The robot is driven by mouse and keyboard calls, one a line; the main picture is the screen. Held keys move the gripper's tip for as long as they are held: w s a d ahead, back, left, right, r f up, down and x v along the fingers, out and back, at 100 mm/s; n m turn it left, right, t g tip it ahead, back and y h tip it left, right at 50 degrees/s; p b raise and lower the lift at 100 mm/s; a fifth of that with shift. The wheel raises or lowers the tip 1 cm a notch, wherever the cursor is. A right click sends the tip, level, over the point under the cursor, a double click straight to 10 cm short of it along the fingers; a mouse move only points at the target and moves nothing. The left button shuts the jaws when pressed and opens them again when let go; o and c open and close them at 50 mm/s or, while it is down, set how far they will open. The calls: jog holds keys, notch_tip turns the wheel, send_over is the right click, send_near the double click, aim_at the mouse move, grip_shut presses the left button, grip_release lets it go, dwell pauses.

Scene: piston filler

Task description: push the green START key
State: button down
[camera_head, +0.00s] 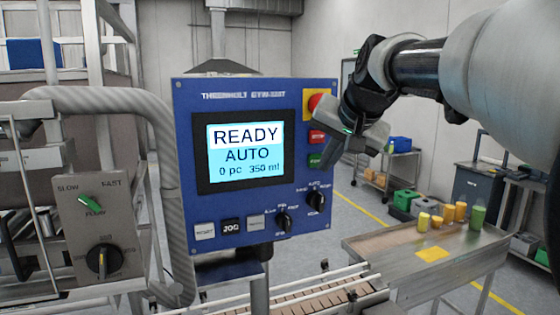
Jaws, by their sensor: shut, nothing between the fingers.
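The green START key (315,160) is on the right side of the blue control panel (240,97), below a red key (317,137). Its right part lies close behind my gripper's fingers in the picture. My gripper (328,162) is shut and empty, with its fingers pointing down and left beside the green key. I cannot tell whether the fingertips touch the key or stand off from it. The panel's screen (245,151) reads READY, AUTO, 0 pc, 350 ml.
A red stop knob on a yellow plate (307,104) sits above the keys, near my wrist. Rotary switches (284,221) and several square keys (231,227) are lower on the panel. A conveyor (300,302) runs below. A metal table (425,282) with several containers stands at right.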

jog(key=shift+w+a, duration=0.15)
jog(key=shift+w, duration=0.2)
jog(key=shift+w+a+p, duration=0.1)
jog(key=shift+w+p, duration=0.2)
jog(key=shift+w, duration=0.1)
dwell(0.6)
jog(key=shift+s, duration=0.1)
jog(key=shift+s+d+b, duration=0.25)
jog(key=shift+s+b, duration=0.1)
jog(key=shift+s, duration=0.35)
jog(key=shift+s, duration=0.1)
jog(key=s, duration=0.1)
jog(key=s+d+b, duration=0.1)
jog(key=s, duration=0.1)
jog(key=s+b, duration=0.1)
jog(key=shift+s+d, duration=0.25)
jog(key=shift+d, duration=0.05)
dwell(0.5)
